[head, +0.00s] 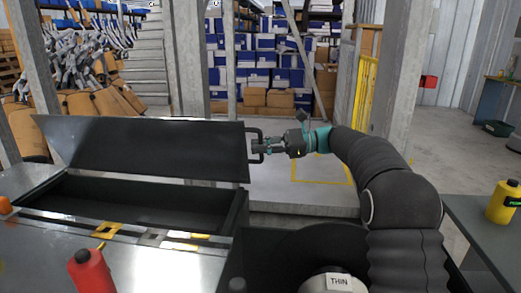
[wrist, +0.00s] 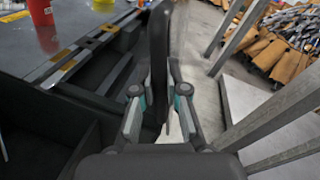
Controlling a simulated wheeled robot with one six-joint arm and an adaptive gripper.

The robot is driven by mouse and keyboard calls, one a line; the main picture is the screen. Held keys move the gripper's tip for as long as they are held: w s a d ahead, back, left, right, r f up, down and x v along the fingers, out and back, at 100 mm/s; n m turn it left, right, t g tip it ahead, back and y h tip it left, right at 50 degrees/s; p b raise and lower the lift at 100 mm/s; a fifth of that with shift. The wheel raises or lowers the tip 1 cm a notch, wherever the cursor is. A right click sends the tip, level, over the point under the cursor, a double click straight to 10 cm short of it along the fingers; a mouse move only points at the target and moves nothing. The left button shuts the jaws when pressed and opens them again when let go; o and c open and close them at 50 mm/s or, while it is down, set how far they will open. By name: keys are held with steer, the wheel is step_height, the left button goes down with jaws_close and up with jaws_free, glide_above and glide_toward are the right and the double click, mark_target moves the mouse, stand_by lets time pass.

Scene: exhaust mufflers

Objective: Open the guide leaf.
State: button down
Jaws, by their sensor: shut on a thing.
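The guide leaf (head: 150,150) is a wide dark panel, raised and tilted above an open dark box on the left in the head view. A black loop handle (head: 256,133) stands at its right end. My gripper (head: 262,147) reaches in from the right and is shut on this handle. In the wrist view my gripper (wrist: 159,98) has its two fingers on either side of a dark upright bar (wrist: 159,50), which appears to be the handle or leaf edge. The exact contact is partly hidden by the fingers.
Below the leaf is the open box (head: 225,215), with a metal bench top (head: 150,260) in front. A red bottle (head: 90,272) stands on it. A yellow bottle (head: 503,203) stands on a side table at right. Grey posts (head: 400,75) rise behind my arm.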

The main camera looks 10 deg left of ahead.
stand_by(0.3)
steer(key=c, duration=1.2)
jaws_free()
steer(key=v, duration=1.2)
steer(key=shift+f, duration=0.1)
